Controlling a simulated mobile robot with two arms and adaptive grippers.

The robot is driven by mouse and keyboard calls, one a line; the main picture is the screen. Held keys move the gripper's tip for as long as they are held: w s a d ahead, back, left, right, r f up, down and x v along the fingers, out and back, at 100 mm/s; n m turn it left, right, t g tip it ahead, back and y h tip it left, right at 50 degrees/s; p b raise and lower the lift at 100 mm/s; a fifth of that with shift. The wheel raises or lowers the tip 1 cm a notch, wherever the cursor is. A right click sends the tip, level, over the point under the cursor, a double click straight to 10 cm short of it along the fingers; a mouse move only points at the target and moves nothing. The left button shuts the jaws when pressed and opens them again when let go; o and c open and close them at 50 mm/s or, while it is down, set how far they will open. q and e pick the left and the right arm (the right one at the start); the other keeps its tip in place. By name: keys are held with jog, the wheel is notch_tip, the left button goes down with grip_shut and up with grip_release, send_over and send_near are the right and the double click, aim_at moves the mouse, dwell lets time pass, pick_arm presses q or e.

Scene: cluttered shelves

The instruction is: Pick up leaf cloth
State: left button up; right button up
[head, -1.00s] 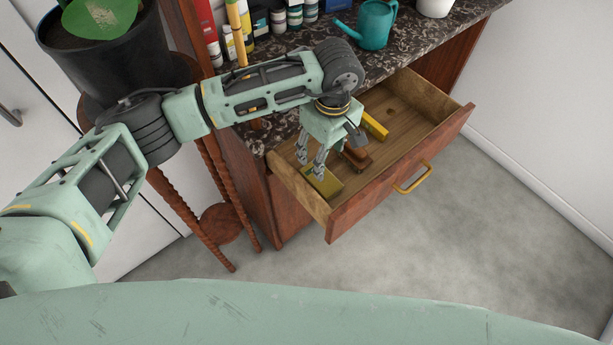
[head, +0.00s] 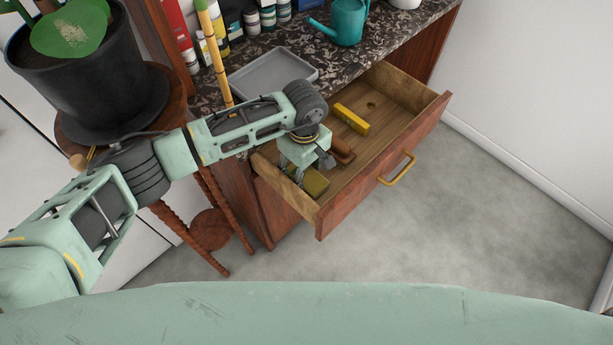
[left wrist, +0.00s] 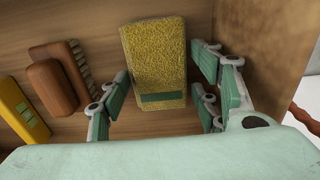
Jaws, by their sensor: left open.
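The leaf cloth looks to be the yellow, textured block-shaped piece with a green label (left wrist: 155,62) in the left wrist view. It lies on the drawer floor near the drawer's left end, and it also shows in the head view (head: 314,182). My left gripper (left wrist: 160,97) is open, with its fingers on either side of the cloth's near part. A small gap shows between the left finger and the cloth. In the head view my left gripper (head: 303,180) reaches down into the drawer, partly hiding the cloth. My right gripper is not in view.
The open wooden drawer (head: 400,118) also holds a brown brush (left wrist: 52,85) and a yellow box (head: 351,118). Its front panel and left wall stand close to my gripper. Above are a grey tray (head: 270,75) and a teal watering can (head: 347,22). A potted plant (head: 80,75) stands left.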

pick_arm(q)
jog(key=shift+c, duration=1.4)
jog(key=c, duration=0.4)
jog(key=shift+c, duration=0.9)
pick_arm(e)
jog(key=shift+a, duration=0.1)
pick_arm(q)
jog(key=shift+r, duration=0.1)
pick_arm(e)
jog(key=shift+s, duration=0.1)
